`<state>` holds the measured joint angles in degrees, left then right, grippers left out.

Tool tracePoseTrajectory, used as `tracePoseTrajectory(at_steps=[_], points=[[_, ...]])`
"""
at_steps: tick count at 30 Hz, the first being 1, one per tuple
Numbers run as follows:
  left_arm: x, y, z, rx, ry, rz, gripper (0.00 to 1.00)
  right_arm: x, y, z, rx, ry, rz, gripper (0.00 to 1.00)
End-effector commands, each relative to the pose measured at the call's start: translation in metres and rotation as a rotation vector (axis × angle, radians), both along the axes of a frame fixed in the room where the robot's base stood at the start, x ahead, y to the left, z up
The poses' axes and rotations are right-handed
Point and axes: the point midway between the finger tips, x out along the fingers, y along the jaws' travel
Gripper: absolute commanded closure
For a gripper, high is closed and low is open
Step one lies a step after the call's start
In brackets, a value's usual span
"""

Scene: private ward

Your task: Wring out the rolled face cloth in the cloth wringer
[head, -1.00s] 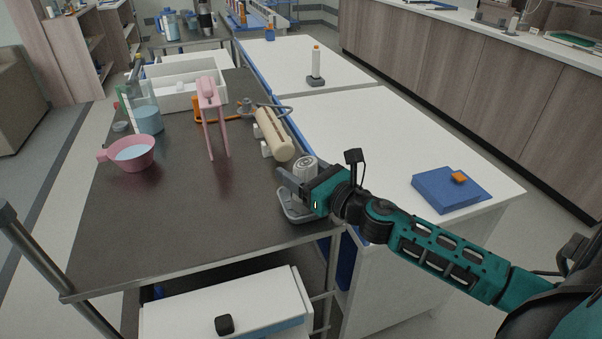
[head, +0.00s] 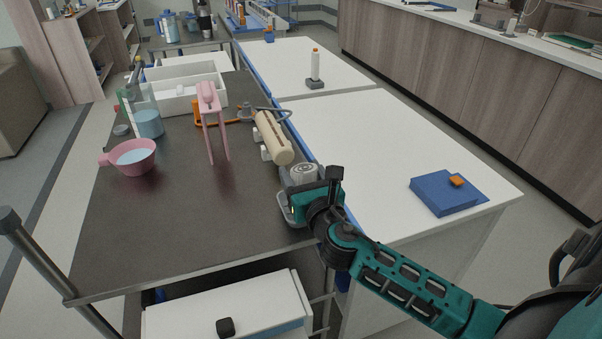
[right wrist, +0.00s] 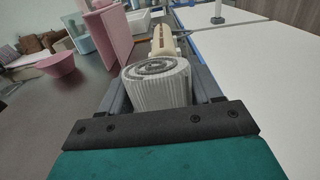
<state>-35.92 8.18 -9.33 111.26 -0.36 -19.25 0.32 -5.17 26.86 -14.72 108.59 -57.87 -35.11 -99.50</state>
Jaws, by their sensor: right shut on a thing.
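The rolled face cloth (head: 303,172) is a ribbed pale grey roll, upright with its spiral end up, at the grey tray (head: 284,207) on the dark cart top. My right gripper (head: 302,182) is around it from the near side. In the right wrist view the cloth (right wrist: 156,82) sits between the two fingers, which are shut on it. Whether its base touches the tray is hidden. A pink upright piece with two long legs (head: 211,125), seemingly the cloth wringer, stands farther back to the left. My left gripper is not in view.
A pink bowl (head: 133,158) of pale blue liquid stands at left. A cream cylinder (head: 274,141) lies just behind the cloth. A white bin (head: 182,75) and blue container (head: 148,123) are farther back. The near-left cart top is clear. A white table (head: 375,145) adjoins at right.

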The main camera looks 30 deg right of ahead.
Motion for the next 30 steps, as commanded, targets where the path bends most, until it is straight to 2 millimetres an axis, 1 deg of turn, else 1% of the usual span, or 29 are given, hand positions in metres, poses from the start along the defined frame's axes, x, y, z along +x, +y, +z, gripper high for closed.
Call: tracePoseTrajectory(at_steps=[1, 5, 8, 15, 19, 23, 30], points=[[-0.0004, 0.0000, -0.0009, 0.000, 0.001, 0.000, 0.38, -0.0006, 0.0000, -0.0043, 0.001, 0.008, 0.000, 1.00], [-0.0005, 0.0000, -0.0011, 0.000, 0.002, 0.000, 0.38, -0.0005, 0.0000, -0.0041, 0.002, 0.008, -0.001, 1.00], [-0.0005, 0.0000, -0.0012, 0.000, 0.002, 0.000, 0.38, -0.0002, 0.0004, -0.0044, 0.007, 0.007, -0.047, 1.00], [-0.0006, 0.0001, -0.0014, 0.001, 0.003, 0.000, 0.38, -0.0015, -0.0020, -0.0041, 0.010, 0.008, -0.320, 1.00], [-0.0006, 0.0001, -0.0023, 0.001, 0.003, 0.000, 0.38, -0.0027, -0.0046, -0.0045, 0.006, 0.008, -0.424, 1.00], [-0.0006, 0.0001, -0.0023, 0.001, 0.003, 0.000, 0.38, -0.0035, -0.0060, -0.0039, 0.002, 0.007, -0.452, 1.00], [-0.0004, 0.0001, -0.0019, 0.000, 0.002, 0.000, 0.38, -0.0038, -0.0071, -0.0041, -0.001, 0.007, -0.431, 1.00]])
